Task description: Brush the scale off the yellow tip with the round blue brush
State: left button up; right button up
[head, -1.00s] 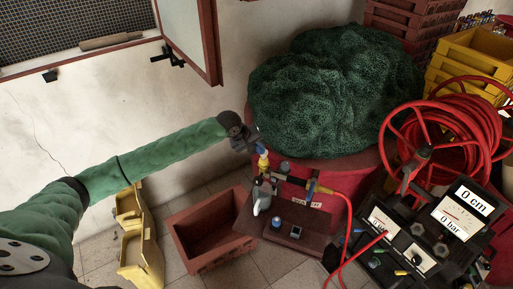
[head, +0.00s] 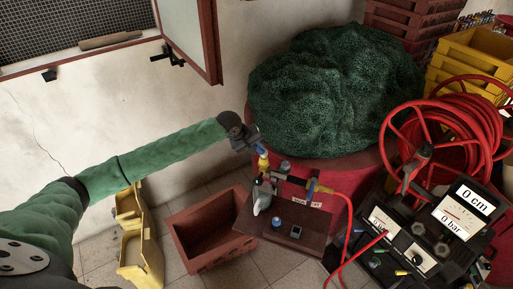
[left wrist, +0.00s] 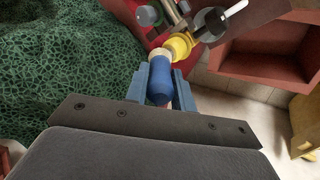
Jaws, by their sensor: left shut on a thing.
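My left gripper (head: 260,147) is shut on the round blue brush (left wrist: 160,82), whose blue body sits between the two blue fingers in the left wrist view. The brush's pale bristle end (left wrist: 161,55) points away from me and is against or very close to the yellow tip (left wrist: 180,45); I cannot tell if they touch. Any scale on the tip is too small to make out. My right gripper is not in view.
A red-brown crate (head: 210,262) and yellow bins (head: 143,262) are on the floor to the left. A green net heap (head: 335,90) lies behind. A red hose (head: 349,215) runs to the right.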

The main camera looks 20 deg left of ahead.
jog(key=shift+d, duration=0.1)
pick_arm(q)
jog(key=shift+f, duration=0.15)
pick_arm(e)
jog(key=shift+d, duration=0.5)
pick_arm(q)
jog(key=shift+f, duration=0.1)
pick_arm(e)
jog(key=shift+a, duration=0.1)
pick_arm(q)
jog(key=shift+f, duration=0.25)
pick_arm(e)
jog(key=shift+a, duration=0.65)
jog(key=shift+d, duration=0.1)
pick_arm(q)
jog(key=shift+w+a+r+p, duration=0.1)
jog(key=shift+w+a+p, duration=0.05)
jog(key=shift+w+p, duration=0.2)
jog(key=shift+s+d+p, duration=0.35)
jog(key=shift+s+p, duration=0.35)
jog(key=shift+p, duration=0.05)
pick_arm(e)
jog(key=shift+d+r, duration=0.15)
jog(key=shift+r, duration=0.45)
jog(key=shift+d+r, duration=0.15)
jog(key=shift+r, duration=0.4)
